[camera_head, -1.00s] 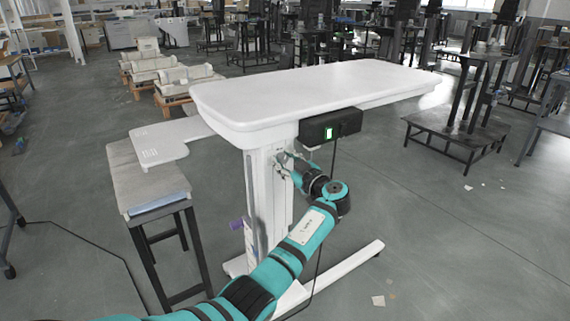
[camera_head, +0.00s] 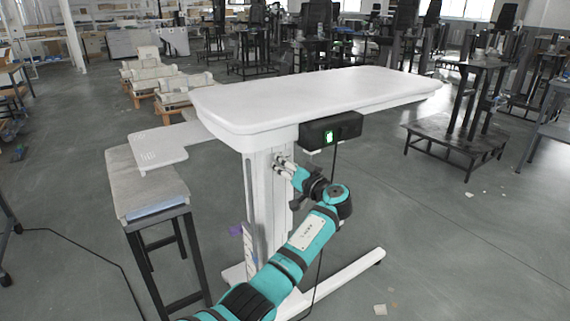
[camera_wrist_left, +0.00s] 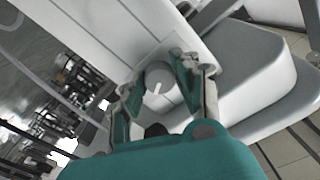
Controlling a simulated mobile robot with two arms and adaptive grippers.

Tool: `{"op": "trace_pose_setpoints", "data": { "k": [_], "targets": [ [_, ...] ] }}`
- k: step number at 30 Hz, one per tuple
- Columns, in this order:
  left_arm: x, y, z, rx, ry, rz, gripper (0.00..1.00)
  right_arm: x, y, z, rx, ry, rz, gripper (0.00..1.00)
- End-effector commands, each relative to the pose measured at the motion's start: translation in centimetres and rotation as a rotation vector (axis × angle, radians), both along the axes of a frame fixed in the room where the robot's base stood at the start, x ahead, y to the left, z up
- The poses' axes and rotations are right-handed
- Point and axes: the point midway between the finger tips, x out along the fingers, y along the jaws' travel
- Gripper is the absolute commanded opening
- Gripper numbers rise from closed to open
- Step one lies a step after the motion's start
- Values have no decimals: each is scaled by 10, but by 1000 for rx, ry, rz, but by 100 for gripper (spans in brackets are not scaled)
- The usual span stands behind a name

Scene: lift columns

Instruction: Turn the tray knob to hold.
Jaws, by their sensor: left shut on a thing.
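A pale round knob (camera_wrist_left: 159,77) with a white pointer line shows in the left wrist view, on the white column (camera_head: 264,200) under the tabletop. My left gripper (camera_head: 281,162) is at the upper part of this column in the head view. In the left wrist view, the fingers of my left gripper (camera_wrist_left: 156,84) are on both sides of the knob and shut on it. The head view does not show the knob clearly behind the fingers. No hold label can be read. My right gripper is out of view.
A white tabletop (camera_head: 310,95) overhangs my left gripper. A black box with a green-lit switch (camera_head: 329,136) hangs under it, with a cable going down. A white side tray (camera_head: 165,143) and a padded bench (camera_head: 145,188) stand at left.

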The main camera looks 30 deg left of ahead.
Motion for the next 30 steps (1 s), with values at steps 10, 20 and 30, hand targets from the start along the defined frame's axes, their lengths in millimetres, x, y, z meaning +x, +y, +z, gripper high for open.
{"op": "trace_pose_setpoints", "data": {
  "k": [10, 20, 30],
  "targets": [
    [0, 0, 0, 88, 218, 0, 0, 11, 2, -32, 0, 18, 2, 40],
    [0, 0, -1, 125, 305, 0, 0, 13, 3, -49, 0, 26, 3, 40],
    [0, 0, -1, 129, 316, 0, 0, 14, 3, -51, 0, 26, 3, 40]
  ]
}}
